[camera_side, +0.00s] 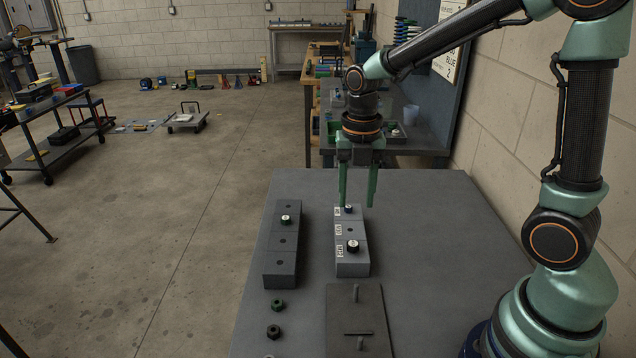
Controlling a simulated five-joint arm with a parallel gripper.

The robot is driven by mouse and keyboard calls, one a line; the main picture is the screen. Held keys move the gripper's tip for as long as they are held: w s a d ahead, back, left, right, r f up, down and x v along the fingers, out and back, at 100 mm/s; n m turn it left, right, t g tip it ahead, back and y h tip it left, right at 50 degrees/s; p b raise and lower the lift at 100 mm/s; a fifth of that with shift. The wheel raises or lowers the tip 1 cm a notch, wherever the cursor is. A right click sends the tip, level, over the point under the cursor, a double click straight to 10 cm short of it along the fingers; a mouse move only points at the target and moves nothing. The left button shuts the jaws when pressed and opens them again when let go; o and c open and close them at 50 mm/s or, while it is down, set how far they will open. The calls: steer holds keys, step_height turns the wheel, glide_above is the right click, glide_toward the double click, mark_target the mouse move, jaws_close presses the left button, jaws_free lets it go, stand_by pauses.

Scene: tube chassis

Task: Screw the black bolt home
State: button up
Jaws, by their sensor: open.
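A small blue bolt (348,209) is at the far end of the same block, which bears white labels too small to read. My gripper (357,205) points down, open and empty, with its green fingertips near the blue bolt at the far end. It is farther back than the black bolt and apart from it. I cannot tell whether either finger touches the blue bolt or block.
A darker grey block (283,265) to the left holds a green-rimmed piece (285,219). A green nut-like piece (277,305) and a black one (273,331) lie in front. A dark plate with handles (340,297) lies at the front. The table's right side (440,240) is clear.

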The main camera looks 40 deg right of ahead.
mark_target(353, 243)
step_height(353, 243, down, 11)
steer(key=shift+r, duration=0.15)
steer(key=n, duration=0.6)
steer(key=m, duration=0.6)
jaws_close()
stand_by(0.5)
